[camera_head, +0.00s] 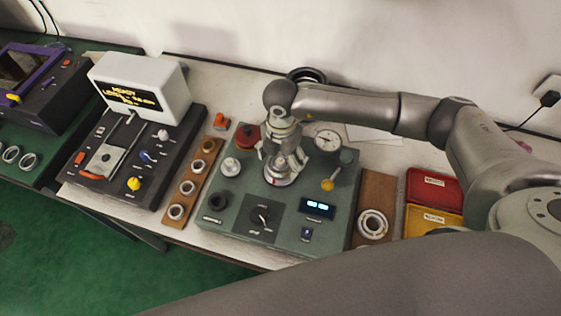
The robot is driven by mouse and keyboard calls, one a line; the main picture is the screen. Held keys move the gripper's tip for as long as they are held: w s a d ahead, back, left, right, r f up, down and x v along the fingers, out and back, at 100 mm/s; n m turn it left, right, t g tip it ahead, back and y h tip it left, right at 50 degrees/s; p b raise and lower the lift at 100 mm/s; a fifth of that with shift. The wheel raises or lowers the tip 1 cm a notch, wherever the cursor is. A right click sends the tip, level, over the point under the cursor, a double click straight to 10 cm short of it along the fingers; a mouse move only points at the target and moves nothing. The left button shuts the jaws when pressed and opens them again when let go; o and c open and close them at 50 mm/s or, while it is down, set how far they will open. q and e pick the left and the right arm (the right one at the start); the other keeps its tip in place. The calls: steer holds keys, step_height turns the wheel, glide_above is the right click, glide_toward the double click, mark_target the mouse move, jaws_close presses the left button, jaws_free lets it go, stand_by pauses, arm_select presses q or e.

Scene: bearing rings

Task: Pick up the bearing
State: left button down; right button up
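My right gripper (282,164) points down over the round metal seat (280,180) of the green machine (233,205). Its fingers are spread apart around something silver at the seat. I cannot tell whether they touch it or whether it is a bearing. A large silver bearing ring (373,225) lies on a wooden board (376,190) right of the machine. Several smaller rings, one of them the front ring (177,211), sit in a row on a narrow wooden rack (187,187) left of the machine. My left gripper is not in view.
The green machine carries a dial gauge (327,140), a red knob (248,136), a yellow-tipped lever (328,184) and a lit display (318,207). A red tray (433,188) and a yellow tray (428,220) stand at right. A black console (135,160) with a white screen stands at left.

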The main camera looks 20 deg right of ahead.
steer(key=c, duration=0.9)
steer(key=shift+c, duration=0.2)
steer(key=shift+r, duration=0.2)
steer(key=shift+w+r, duration=0.1)
steer(key=shift+r, duration=0.2)
step_height(320, 180, up, 2)
steer(key=shift+r+b, duration=0.1)
steer(key=shift+b, duration=0.3)
steer(key=s+a+r, duration=0.2)
steer(key=s+r, duration=0.4)
steer(key=r, duration=0.1)
steer(key=s+a+r, duration=0.3)
steer(key=s+r, duration=0.4)
steer(key=r, duration=0.1)
steer(key=shift+b, duration=0.35)
steer(key=shift+s+a, duration=0.1)
